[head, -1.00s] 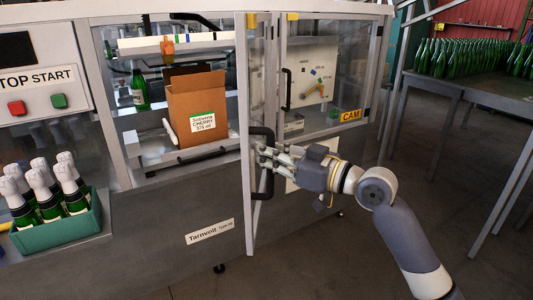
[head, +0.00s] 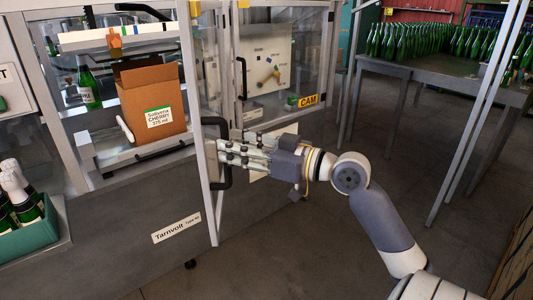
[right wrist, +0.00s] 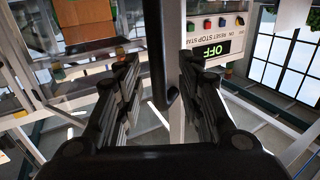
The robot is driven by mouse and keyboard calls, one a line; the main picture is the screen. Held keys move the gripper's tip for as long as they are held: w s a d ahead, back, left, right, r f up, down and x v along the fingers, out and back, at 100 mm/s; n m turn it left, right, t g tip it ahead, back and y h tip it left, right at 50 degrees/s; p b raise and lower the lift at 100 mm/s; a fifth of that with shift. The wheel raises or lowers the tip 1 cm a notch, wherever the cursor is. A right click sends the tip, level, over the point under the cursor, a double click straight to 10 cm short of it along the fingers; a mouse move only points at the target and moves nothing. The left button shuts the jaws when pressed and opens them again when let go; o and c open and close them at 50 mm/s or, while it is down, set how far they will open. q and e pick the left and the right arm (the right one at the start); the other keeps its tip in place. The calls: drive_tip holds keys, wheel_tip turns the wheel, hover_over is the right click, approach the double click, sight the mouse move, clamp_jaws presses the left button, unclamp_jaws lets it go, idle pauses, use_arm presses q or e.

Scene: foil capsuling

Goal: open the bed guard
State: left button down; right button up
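The bed guard (head: 212,200) is a clear panel in a grey frame. It stands swung out from the machine front, seen nearly edge-on, and the bay beside it is uncovered. Its black bar handle (head: 225,181) is on the panel's near side. My right gripper (head: 224,150) is at the handle, its fingers pointing left. In the right wrist view the handle (right wrist: 157,55) shows as a dark upright bar between the spread fingers (right wrist: 157,90), with gaps on both sides. Whether the fingers touch it is hidden. My left gripper is out of view.
A green crate (head: 35,232) of foil-topped bottles is at the left. A table (head: 440,78) with many bottles stands behind right. The floor (head: 330,240) around my right arm is clear.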

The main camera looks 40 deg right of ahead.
drive_tip(key=v, duration=0.8)
drive_tip(key=shift+s, duration=0.3)
